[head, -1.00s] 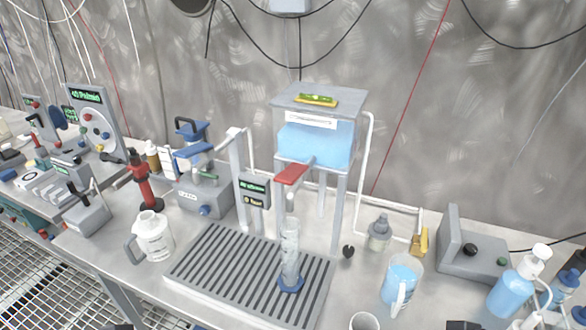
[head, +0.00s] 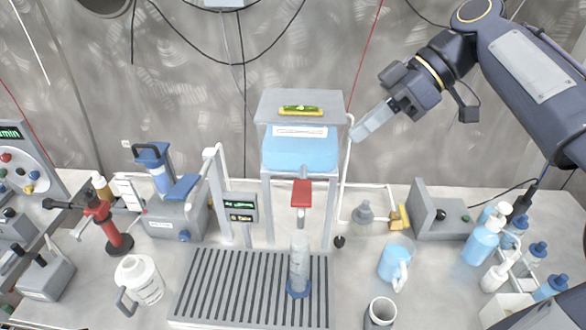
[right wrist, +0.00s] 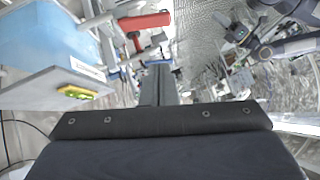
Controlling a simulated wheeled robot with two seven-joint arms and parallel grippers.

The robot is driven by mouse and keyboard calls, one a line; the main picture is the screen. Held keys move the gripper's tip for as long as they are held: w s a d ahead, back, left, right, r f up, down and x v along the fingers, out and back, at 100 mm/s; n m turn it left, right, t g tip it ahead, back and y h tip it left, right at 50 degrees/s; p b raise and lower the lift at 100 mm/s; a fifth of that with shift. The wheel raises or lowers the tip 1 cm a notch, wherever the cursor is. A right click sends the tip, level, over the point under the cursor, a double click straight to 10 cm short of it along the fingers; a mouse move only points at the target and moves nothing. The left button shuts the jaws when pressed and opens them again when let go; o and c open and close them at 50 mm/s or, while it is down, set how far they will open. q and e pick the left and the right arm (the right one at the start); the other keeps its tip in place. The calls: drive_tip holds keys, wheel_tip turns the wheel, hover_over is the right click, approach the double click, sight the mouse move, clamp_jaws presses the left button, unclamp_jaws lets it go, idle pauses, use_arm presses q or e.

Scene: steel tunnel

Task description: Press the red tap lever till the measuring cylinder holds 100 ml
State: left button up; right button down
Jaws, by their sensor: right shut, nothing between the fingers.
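The red tap lever (head: 302,192) sticks out at the front of a blue water tank (head: 300,148) on a grey stand. It also shows at the top of the right wrist view (right wrist: 146,21). The clear measuring cylinder (head: 299,262) stands upright on its blue foot, on the slatted drain tray (head: 225,285) below the tap. Its level cannot be read. My right gripper (head: 360,132) is shut and empty, up in the air right of the tank and apart from the lever.
A small display (head: 241,207) stands left of the tank. A blue jug (head: 396,264) and a cup (head: 381,312) stand right of the tray. Blue bottles (head: 483,238) crowd the right. A white pipe runs beside the tank.

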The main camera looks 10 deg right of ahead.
drive_tip(key=shift+w+a+r+n, duration=0.1)
drive_tip(key=shift+w+r+n, duration=0.2)
drive_tip(key=shift+r, duration=0.15)
drive_tip(key=shift+s, duration=0.1)
drive_tip(key=shift+f, duration=0.1)
hover_over(296, 197)
drive_tip(key=d, duration=0.3)
wheel_tip(296, 197, down, 7)
wheel_tip(296, 197, down, 4)
drive_tip(key=shift+r+p, duration=0.2)
drive_tip(key=shift+p, duration=0.2)
